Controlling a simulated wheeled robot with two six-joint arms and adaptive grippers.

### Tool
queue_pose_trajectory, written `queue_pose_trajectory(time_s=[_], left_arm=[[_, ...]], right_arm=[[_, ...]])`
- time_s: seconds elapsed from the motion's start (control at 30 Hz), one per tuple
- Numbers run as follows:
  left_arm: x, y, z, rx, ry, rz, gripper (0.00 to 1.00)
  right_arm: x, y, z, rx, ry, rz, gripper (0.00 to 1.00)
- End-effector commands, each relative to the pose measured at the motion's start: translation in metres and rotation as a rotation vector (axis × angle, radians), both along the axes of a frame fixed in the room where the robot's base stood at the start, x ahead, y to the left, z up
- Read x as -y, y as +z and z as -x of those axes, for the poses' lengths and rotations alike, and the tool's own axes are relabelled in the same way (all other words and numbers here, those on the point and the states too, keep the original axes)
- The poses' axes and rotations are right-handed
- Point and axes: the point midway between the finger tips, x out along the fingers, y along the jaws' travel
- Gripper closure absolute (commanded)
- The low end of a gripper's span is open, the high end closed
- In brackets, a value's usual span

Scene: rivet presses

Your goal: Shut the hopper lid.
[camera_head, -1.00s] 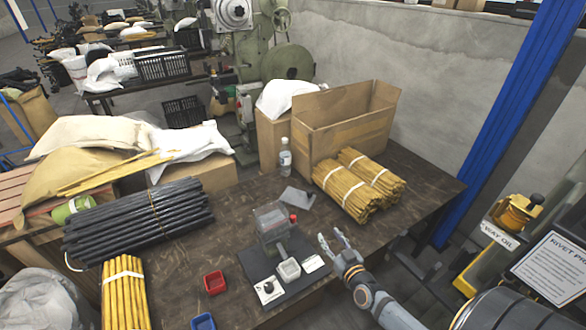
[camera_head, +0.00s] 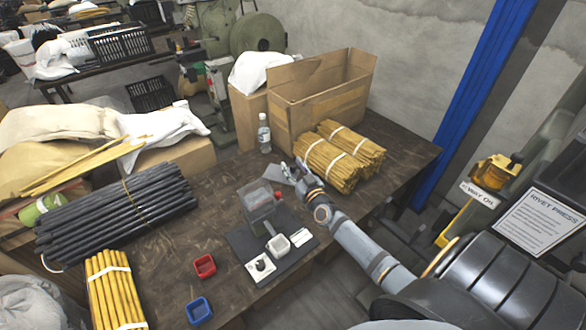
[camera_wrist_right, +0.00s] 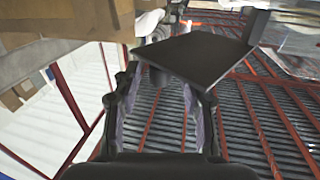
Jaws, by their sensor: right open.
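The small grey press (camera_head: 262,218) stands on a dark base plate on the table, with a clear-sided hopper (camera_head: 257,193) on top and a red knob (camera_head: 278,196) beside it. The hopper lid (camera_head: 275,174), a flat grey plate, stands raised behind the hopper, so the hopper is open. My right gripper (camera_head: 292,166) is at the lid's right side, its fingers apart. In the right wrist view a dark flat plate (camera_wrist_right: 195,52), seemingly the lid, lies just beyond the open fingers (camera_wrist_right: 163,95); I cannot tell if they touch. My left gripper is out of view.
Bundles of yellow sticks (camera_head: 330,165) and a cardboard box (camera_head: 315,105) stand close behind my right gripper. A bottle (camera_head: 264,134) is at the back. A red bin (camera_head: 205,266) and a blue bin (camera_head: 199,311) sit at the front left of the press.

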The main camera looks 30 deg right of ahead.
Motion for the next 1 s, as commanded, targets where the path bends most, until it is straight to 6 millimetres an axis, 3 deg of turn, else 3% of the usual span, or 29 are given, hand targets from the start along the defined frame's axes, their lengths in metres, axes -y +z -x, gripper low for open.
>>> queue_pose_trajectory(time_s=[0.3,0.6,1.0], left_arm=[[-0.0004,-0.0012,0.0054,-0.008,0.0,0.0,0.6],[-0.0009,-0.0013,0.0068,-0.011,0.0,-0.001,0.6],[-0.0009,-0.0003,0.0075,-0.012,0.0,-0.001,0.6]], right_arm=[[0.0003,0.0002,-0.0035,-0.001,0.0,0.0,0.59],[0.0003,0.0,-0.0032,-0.001,0.0,0.0,1.0],[-0.0002,0.0004,-0.0034,-0.001,-0.002,0.0,1.0]])
